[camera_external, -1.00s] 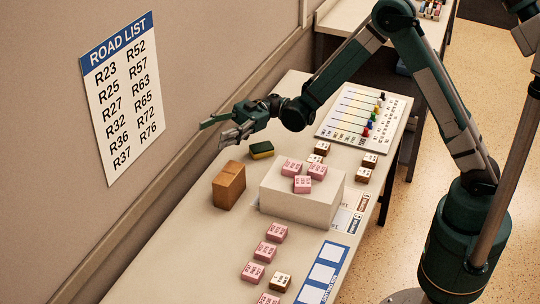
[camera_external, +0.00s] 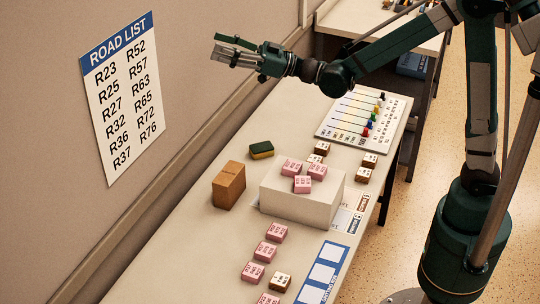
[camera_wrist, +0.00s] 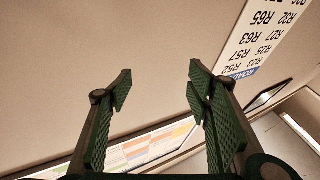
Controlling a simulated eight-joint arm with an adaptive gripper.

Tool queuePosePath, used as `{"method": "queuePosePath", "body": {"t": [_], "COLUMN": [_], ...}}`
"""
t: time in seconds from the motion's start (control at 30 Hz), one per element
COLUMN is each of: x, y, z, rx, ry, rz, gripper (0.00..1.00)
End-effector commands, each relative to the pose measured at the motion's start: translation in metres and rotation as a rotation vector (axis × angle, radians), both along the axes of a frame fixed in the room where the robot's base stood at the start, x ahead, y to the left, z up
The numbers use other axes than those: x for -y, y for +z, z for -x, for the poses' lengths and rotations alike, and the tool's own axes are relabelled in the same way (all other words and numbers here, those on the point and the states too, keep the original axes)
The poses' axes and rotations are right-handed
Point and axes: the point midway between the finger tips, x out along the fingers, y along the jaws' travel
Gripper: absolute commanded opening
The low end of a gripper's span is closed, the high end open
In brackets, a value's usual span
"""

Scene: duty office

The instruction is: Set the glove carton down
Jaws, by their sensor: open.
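A brown cardboard carton (camera_external: 229,185), which looks like the glove carton, stands upright on the white table (camera_external: 175,240) left of a large white block. No readable label shows on it. My gripper (camera_external: 228,50) is high above the back left of the table, near the wall, well apart from the carton. In the wrist view my gripper (camera_wrist: 160,85) has its two green fingers spread with nothing between them.
The white block (camera_external: 300,195) carries several pink blocks (camera_external: 303,184). A board with coloured pegs (camera_external: 364,118) is at the back. More small blocks lie in front. The table's front left is clear.

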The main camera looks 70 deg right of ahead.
Motion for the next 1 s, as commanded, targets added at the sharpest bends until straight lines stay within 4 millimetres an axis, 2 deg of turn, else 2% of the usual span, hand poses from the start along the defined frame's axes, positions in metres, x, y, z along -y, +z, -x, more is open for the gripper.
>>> {"method": "queuePosePath", "body": {"t": [0.2, 0.47, 0.77, 1.0], "x": [0.034, 0.072, 0.108, 0.127], "y": [0.017, 0.018, -0.005, -0.037], "z": [0.019, 0.049, 0.098, 0.147], "rx": [-0.061, -0.167, -0.329, -0.485], "ry": [-0.153, -0.315, -0.464, -0.549], "rz": [-0.020, -0.031, -0.026, -0.008], "gripper": [0.50, 0.50, 0.50, 0.50]}}
